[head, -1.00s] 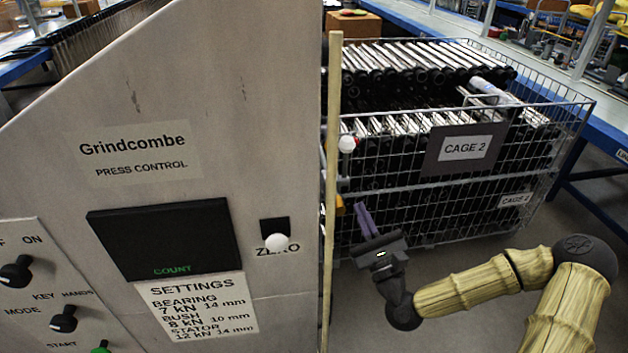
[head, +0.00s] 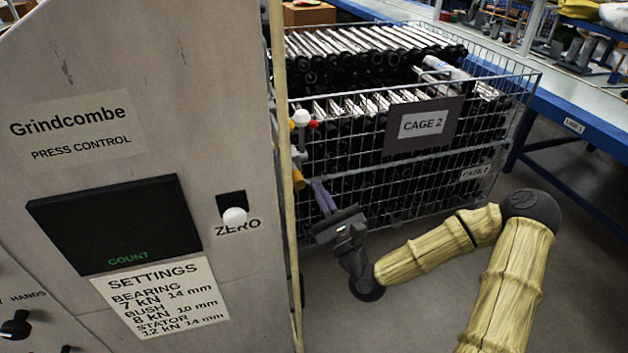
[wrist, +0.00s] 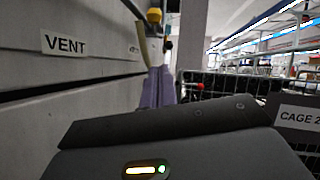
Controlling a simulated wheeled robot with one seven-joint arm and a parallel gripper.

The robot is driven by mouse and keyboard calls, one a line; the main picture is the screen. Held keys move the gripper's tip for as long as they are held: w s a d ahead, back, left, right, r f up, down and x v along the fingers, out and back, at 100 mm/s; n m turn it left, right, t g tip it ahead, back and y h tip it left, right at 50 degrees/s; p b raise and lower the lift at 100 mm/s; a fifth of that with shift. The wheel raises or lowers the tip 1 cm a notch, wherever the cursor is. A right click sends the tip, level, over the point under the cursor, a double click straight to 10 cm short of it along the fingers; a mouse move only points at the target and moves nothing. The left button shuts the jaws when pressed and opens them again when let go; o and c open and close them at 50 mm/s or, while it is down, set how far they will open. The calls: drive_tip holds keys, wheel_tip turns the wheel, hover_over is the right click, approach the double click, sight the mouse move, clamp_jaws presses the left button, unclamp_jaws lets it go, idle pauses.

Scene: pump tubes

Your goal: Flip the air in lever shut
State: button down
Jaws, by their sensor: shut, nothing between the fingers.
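My gripper (head: 318,188) is shut and empty, its purple fingers pointing up and away beside the press cabinet's right edge. In the wrist view the fingers (wrist: 158,80) point at a fitting on the cabinet side with a yellow part (wrist: 154,15) on top. An orange-yellow part (head: 298,179) also shows just left of the fingertips in the head view. I cannot tell which part is the air in lever, or whether the fingers touch the fitting. A label behind the fingers is mostly hidden.
The press control cabinet (head: 60,200) fills the left. A white knob (head: 301,117) and a red part (head: 314,124) stick out past its edge. A VENT label (wrist: 64,44) is on its side. The wire cage (head: 480,150) of tubes stands behind my gripper.

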approach(284, 118)
wheel_tip(284, 118, down, 3)
drive_tip(key=w, duration=0.2)
drive_tip(key=r, duration=0.1)
drive_tip(key=a+r, duration=0.1)
drive_tip(key=r, duration=0.1)
drive_tip(key=shift+w+a+r, duration=0.15)
drive_tip(key=shift+w+r, duration=0.05)
drive_tip(key=shift+w, duration=0.2)
drive_tip(key=shift+r+p, duration=0.1)
drive_tip(key=shift+p, duration=0.25)
drive_tip(key=p, duration=0.2)
drive_tip(key=r+g+p, duration=0.1)
drive_tip(key=p, duration=0.1)
drive_tip(key=shift+s+r+m+h, duration=0.2)
drive_tip(key=shift+r+m+h, duration=0.05)
drive_tip(key=shift+m+h, duration=0.05)
drive_tip(key=shift+p, duration=0.3)
drive_tip(key=shift+f, duration=0.15)
